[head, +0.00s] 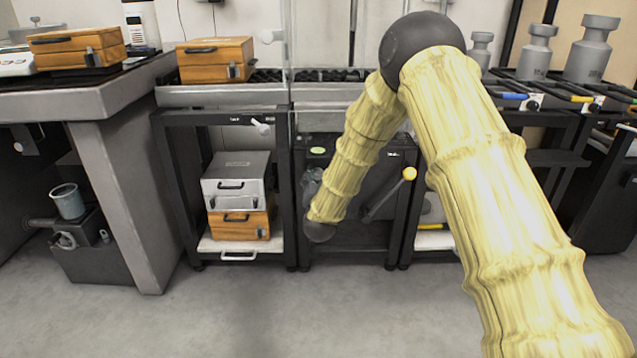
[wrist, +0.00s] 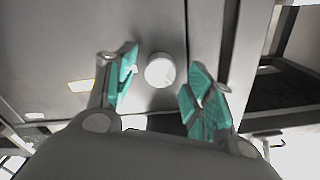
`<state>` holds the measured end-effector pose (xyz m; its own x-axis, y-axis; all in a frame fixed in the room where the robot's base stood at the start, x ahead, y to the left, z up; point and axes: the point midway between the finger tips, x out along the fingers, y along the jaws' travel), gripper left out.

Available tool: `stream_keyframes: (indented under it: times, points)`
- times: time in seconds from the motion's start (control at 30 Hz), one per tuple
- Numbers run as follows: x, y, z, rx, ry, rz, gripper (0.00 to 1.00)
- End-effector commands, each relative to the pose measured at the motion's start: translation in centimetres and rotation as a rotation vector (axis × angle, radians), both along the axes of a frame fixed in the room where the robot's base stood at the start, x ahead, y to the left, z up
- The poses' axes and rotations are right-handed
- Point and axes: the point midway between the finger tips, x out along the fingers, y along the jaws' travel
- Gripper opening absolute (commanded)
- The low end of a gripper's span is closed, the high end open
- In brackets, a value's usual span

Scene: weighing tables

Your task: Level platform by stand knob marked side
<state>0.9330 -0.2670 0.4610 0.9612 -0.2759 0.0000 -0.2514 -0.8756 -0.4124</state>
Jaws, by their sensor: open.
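A pale round knob (wrist: 160,70) stands out from a flat grey panel in the wrist view. My gripper (wrist: 160,78) is open, with one teal-padded finger to the left of the knob and one to the right. Gaps show on both sides, and the fingers do not appear to touch it. I see no clear mark on the knob. In the head view, a white knob (head: 262,127) sits on the front of a dark stand (head: 172,150); I cannot tell whether it is the same knob. My yellow-covered arm hides much of the middle stand, and my gripper is not clear there.
Wooden cases (head: 215,60) stand on the tables, and stacked cases (head: 237,180) fill the left stand's lower shelf. Metal weights (head: 590,50) stand at the back right. The floor (head: 240,300) in front is clear.

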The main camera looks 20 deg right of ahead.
Motion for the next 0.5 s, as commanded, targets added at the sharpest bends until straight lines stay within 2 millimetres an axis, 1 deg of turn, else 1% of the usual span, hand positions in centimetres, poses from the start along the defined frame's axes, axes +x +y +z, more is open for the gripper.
stream_keyframes:
  times: [0.17,0.47,0.5]
  points:
    - [0.99,-0.32,0.0,0.0,-0.001,0.0,0.53]
    - [1.12,-0.36,0.06,0.0,0.0,0.0,0.53]
    - [1.12,-0.36,0.06,0.0,0.0,0.0,0.47]
